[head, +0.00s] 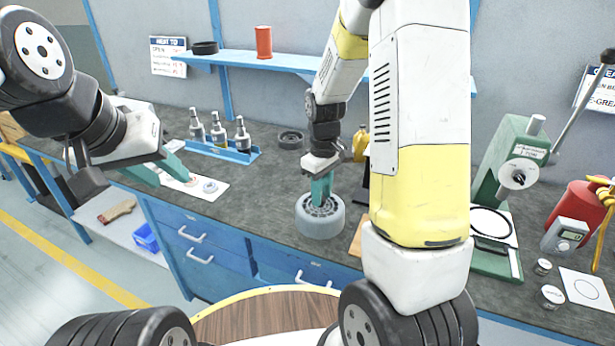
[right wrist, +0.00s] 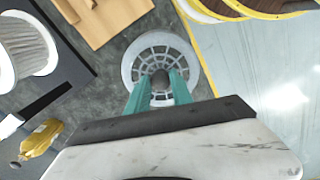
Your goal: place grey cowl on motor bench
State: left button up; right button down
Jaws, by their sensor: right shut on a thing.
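The grey cowl (head: 320,222) is a round, light-grey ring with a spoked grille on top. It is at the front edge of the dark motor bench (head: 265,202). My right gripper (head: 321,198) points down, with its teal fingers shut on the dark centre knob. In the right wrist view the cowl (right wrist: 136,60) shows its grille face, with the fingers (right wrist: 160,88) meeting at the knob. I cannot tell whether the cowl touches the bench top. My left gripper (head: 172,181) is open and empty, over the left of the bench near a white sheet.
A green press (head: 508,165) and a red canister (head: 580,212) are at the right. A brown sheet (right wrist: 100,18) and a white pleated filter (right wrist: 28,48) lie near the cowl.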

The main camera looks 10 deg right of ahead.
jog(key=w, duration=0.6)
jog(key=shift+w+d+f, duration=0.2)
jog(key=shift+d+f, duration=0.2)
jog(key=shift+f, duration=1.65)
jog(key=shift+f, duration=0.1)
jog(key=c, duration=1.1)
grip_release()
